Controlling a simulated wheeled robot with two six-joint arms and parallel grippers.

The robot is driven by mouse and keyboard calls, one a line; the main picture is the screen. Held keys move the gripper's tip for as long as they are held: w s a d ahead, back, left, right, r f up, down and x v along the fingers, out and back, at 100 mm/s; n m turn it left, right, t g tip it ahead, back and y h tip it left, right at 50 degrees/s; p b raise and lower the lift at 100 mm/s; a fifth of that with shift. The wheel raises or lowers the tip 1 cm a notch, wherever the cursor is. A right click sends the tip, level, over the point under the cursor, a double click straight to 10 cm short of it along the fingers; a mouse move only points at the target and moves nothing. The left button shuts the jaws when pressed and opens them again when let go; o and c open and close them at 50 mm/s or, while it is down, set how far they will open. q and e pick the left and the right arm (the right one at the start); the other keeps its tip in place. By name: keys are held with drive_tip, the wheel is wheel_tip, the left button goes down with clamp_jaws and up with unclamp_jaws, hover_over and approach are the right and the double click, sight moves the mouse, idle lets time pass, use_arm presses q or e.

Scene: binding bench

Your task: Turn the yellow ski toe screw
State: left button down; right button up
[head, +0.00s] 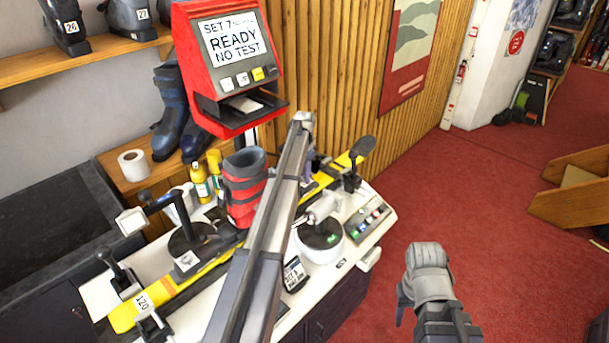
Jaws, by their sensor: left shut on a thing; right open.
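The yellow ski (126,317) lies diagonally along the white bench, from the front left to the back right. My arm covers part of it. A red and dark grey ski boot (243,186) stands upright at the ski's middle. The toe screw is too small or hidden to make out. My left gripper (308,219) is over a round white holder (320,254) with a black top, right of the ski. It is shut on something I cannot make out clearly. My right gripper (404,305) is open and empty, over the red floor right of the bench.
A red tester (228,65) reading "READY NO TEST" stands behind the bench. A button panel (368,220) is at right. Yellow bottles (200,182) stand behind.

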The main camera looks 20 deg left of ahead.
use_arm(q)
drive_tip(key=n, duration=0.5)
drive_tip(key=shift+w+n, duration=0.1)
drive_tip(key=shift+n, duration=0.2)
drive_tip(key=n, duration=1.2)
drive_tip(key=shift+n, duration=0.3)
drive_tip(key=n, duration=0.5)
drive_tip(key=shift+n, duration=0.3)
drive_tip(key=c, duration=0.6)
unclamp_jaws()
drive_tip(key=shift+o, duration=0.2)
drive_tip(key=shift+r, duration=0.1)
